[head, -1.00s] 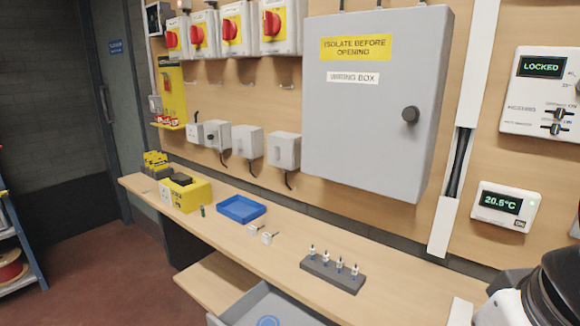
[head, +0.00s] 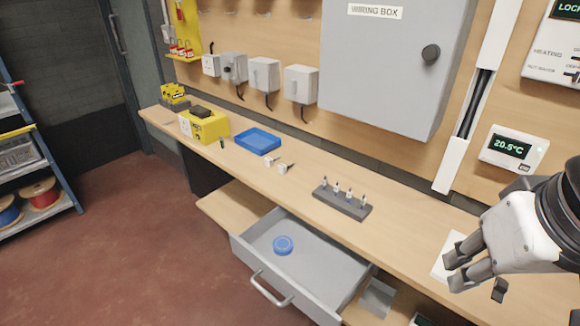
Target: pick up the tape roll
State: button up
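A blue tape roll (head: 283,245) lies flat in the open grey drawer (head: 318,270) under the workbench, in the left part of the drawer's floor. My gripper (head: 474,284) is at the right of the head view, over the right end of the bench, well to the right of the drawer and apart from the tape roll. Its dark fingers point left and down. I cannot tell how far apart the fingertips are, and no object shows between them.
On the bench (head: 235,165) stand a dark rack (head: 342,204) with several small bottles, a blue tray (head: 258,139) and a yellow box (head: 204,126). The grey wiring box (head: 385,70) hangs above. The drawer handle (head: 272,288) sticks out in front. Red floor (head: 150,250) lies clear at left.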

aim_at(282, 245)
jog(key=i+j, duration=0.1)
jog(key=j, duration=1.25)
jog(key=z, duration=0.05)
